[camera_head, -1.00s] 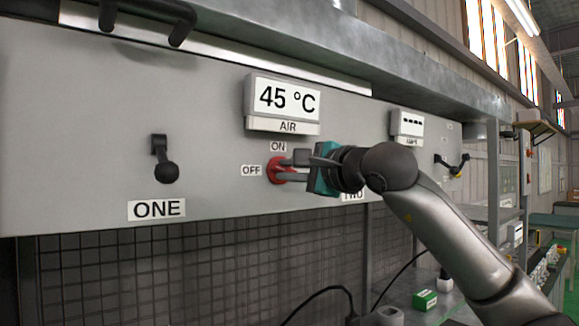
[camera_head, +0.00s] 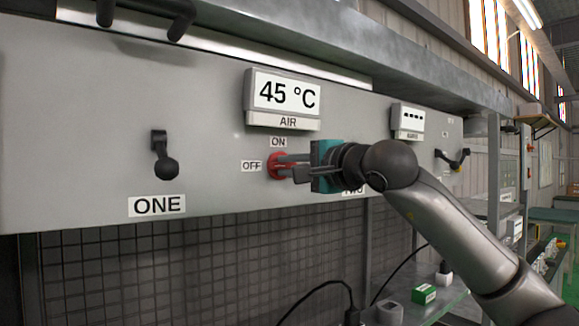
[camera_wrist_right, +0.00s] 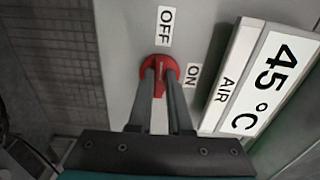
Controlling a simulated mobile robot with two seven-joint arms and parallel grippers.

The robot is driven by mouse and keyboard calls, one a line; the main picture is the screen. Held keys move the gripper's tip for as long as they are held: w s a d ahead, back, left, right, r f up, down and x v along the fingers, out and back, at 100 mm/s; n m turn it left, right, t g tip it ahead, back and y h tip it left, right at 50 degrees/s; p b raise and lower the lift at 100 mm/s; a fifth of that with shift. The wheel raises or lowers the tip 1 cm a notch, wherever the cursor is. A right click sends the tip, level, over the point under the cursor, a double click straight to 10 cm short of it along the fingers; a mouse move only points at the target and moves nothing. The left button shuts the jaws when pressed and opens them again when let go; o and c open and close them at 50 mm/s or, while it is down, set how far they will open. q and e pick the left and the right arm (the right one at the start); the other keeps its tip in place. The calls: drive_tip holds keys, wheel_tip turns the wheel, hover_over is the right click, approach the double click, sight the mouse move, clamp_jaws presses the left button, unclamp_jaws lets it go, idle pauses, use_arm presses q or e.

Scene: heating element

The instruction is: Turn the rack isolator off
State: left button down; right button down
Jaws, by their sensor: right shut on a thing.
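The rack isolator is a red rotary knob (camera_head: 273,167) on the grey panel, with an OFF label (camera_head: 251,166) to its left and an ON label (camera_head: 278,142) above it. My right gripper (camera_head: 283,166) reaches it from the right, its fingers at the knob. In the right wrist view, the two dark fingers (camera_wrist_right: 162,75) are shut on the red knob (camera_wrist_right: 157,63), one on each side of its grip. There the grip lies roughly in line with the OFF label (camera_wrist_right: 164,26); the ON label (camera_wrist_right: 192,77) is to the right. My left gripper is not in view.
An AIR display (camera_head: 284,97) reading 45 °C is above the knob. A black lever switch (camera_head: 164,157) sits over the ONE label (camera_head: 157,205) at left. A metal ledge (camera_head: 300,35) juts out above the panel. A green box (camera_head: 424,294) lies below right.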

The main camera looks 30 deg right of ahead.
drive_tip(key=c, duration=0.8)
unclamp_jaws()
drive_tip(key=shift+c, duration=0.2)
drive_tip(key=s+d+b, duration=0.1)
drive_tip(key=s+b, duration=0.4)
drive_tip(key=s, duration=1)
drive_tip(key=shift+s+b, duration=0.15)
drive_tip(key=shift+b, duration=0.25)
drive_tip(key=shift+d, duration=0.1)
